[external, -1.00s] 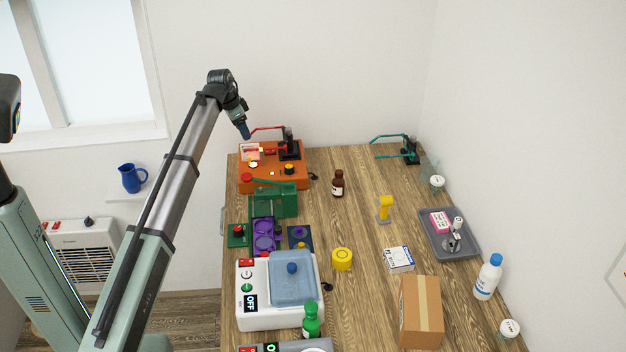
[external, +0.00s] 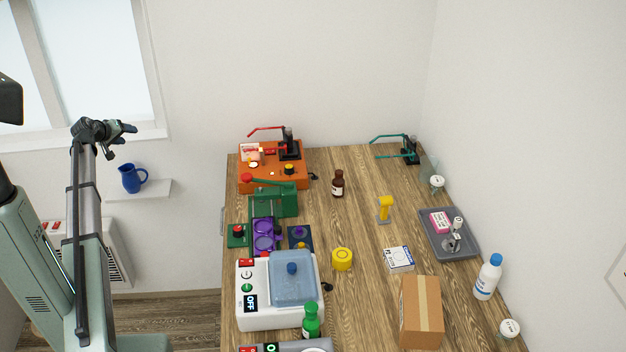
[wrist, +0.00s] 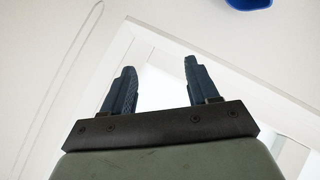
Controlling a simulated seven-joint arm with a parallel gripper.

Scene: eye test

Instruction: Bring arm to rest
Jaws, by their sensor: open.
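My gripper (external: 128,128) is in the upper left of the external view, in front of the window and above the blue jug. It is well to the left of the table and apart from everything on it. In the wrist view my gripper (wrist: 158,85) has its two dark fingers spread apart with nothing between them. Behind the fingers are pale wall and window frame.
A blue jug (external: 132,178) stands on a small wall shelf (external: 152,190). A white heater (external: 108,245) is below it. The wooden table (external: 365,310) holds an orange station (external: 262,179), a white device (external: 262,318), bottles and a cardboard box (external: 421,312).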

